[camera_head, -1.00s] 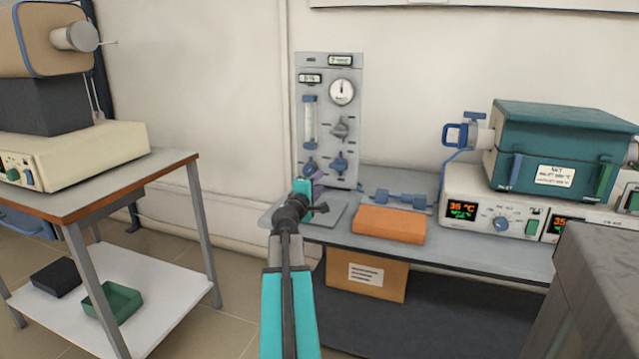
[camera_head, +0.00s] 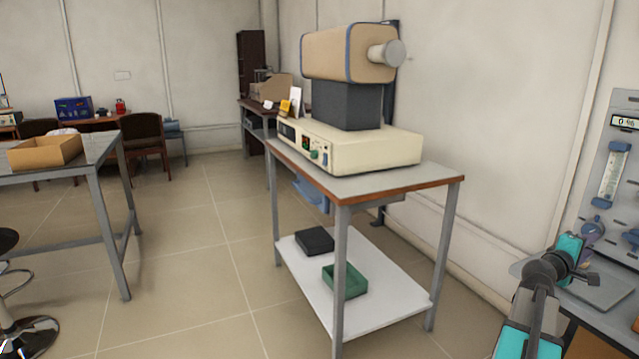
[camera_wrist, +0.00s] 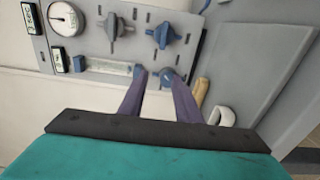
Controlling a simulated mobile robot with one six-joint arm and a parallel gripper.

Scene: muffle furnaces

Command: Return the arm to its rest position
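My arm reaches in from the lower right of the head view, stretched out over the right-hand bench. My gripper (camera_head: 592,236) is at its end, in front of the grey gas panel (camera_head: 622,165), which is cut off by the picture's edge. In the wrist view the two purple fingers of my gripper (camera_wrist: 155,80) are apart, with nothing seen held between them. Beyond the fingertips the gas panel (camera_wrist: 87,42) shows, with its dial gauge (camera_wrist: 65,18), blue and grey knobs (camera_wrist: 163,35) and flow tube (camera_wrist: 100,65). Whether a fingertip touches a knob I cannot tell.
A steel table (camera_head: 440,177) carries a tube furnace (camera_head: 345,55) on a cream control unit (camera_head: 370,150); its lower shelf holds a green tray (camera_head: 345,280) and a black box (camera_head: 314,240). A table with a cardboard box (camera_head: 45,151) stands left. The floor between is clear.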

